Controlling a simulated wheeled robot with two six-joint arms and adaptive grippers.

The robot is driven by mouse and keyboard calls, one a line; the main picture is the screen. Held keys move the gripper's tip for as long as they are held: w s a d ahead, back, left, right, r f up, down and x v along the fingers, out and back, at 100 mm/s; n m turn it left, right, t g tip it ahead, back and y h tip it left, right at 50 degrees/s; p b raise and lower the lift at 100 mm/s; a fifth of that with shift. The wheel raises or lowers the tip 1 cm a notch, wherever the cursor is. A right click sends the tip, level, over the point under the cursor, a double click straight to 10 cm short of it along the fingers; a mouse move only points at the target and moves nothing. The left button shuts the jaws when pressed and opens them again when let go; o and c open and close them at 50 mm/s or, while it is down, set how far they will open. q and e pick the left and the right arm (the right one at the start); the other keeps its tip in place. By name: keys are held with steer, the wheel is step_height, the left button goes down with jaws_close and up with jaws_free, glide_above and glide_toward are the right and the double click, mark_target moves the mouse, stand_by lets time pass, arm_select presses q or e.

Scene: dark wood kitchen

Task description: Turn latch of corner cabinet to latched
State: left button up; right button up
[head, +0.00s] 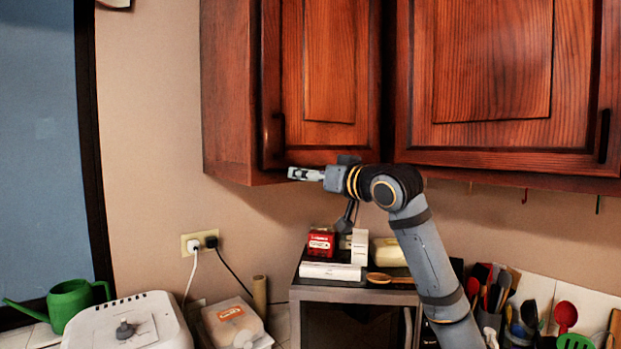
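The wooden wall cabinet (232,90) hangs at the upper middle, and its narrow left door (330,60) looks closed. A dark upright handle (279,132) sits at the lower left of that door. I cannot make out a separate latch. My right gripper (300,174) is just below the handle, by the cabinet's lower edge, with its fingers pointing left. It appears to hold nothing, but I cannot tell how far its fingers are apart or whether it touches the cabinet. My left gripper is out of view.
A wider cabinet door (490,70) with its own dark handle (602,136) is on the right. Below, a small oven (345,294) carries a red box (321,243) and other items. A green watering can (68,303) and utensils stand at the sides.

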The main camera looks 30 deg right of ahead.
steer(key=m+b, duration=0.1)
steer(key=m, duration=0.3)
steer(key=d+r+m+b, duration=0.1)
steer(key=m, duration=0.3)
steer(key=m+b, duration=0.1)
steer(key=m, duration=0.2)
steer(key=shift+d+r+m, duration=0.2)
steer(key=shift+m, duration=0.2)
steer(key=m+b, duration=0.1)
steer(key=m, duration=0.3)
steer(key=shift+w+d+b, duration=0.1)
steer(key=shift+d+b, duration=0.25)
steer(key=shift+b, duration=0.05)
steer(key=shift+r+m, duration=0.1)
steer(key=shift+m, duration=0.2)
steer(key=o, duration=1.1)
steer(key=shift+d, duration=0.1)
steer(key=shift+o, duration=0.2)
